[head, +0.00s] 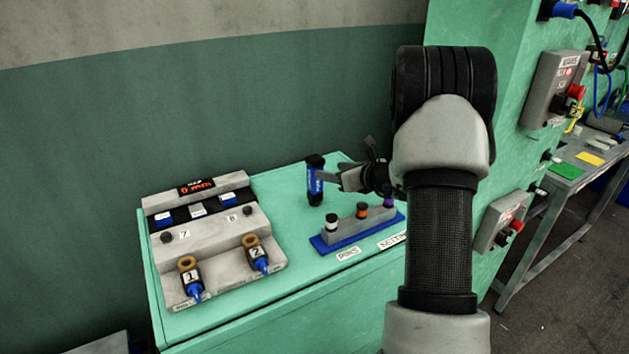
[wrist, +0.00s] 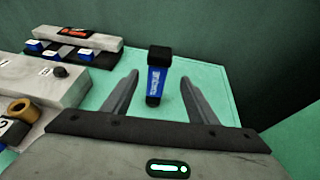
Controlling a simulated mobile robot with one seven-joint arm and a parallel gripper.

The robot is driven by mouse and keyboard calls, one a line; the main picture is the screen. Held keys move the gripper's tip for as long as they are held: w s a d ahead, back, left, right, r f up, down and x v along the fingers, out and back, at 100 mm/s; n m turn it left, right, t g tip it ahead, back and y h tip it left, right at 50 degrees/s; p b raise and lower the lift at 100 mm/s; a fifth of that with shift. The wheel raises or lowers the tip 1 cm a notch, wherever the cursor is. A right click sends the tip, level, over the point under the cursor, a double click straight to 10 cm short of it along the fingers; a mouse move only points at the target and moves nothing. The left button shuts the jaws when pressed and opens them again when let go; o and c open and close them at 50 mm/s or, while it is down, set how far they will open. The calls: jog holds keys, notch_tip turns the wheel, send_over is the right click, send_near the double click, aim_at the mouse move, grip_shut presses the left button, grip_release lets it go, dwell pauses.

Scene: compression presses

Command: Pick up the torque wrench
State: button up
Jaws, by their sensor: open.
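The torque wrench (head: 314,184), a blue upright tool with a black top and black lower end, stands on the green table near its back edge. In the wrist view the wrench (wrist: 157,80) shows straight ahead, between and slightly beyond my two fingers. My gripper (wrist: 154,88) is open, one finger on each side of the wrench, with gaps on both sides. In the head view my gripper (head: 330,177) reaches in from the right, its fingertips close to the wrench. I cannot tell whether a finger touches it.
A grey device (head: 215,225) with a red display and tools labelled 1 and 2 stands at the table's left. A blue-based pin holder (head: 322,244) sits in front of my gripper. A green machine panel (head: 505,150) rises at the right. The wall is close behind.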

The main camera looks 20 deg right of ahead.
aim_at(319, 168)
jog(key=x, duration=0.9)
jog(key=shift+w+a+f, duration=0.2)
jog(key=shift+w+a, duration=0.05)
jog(key=shift+a, duration=0.05)
jog(key=c, duration=1.3)
jog(key=shift+r, duration=0.3)
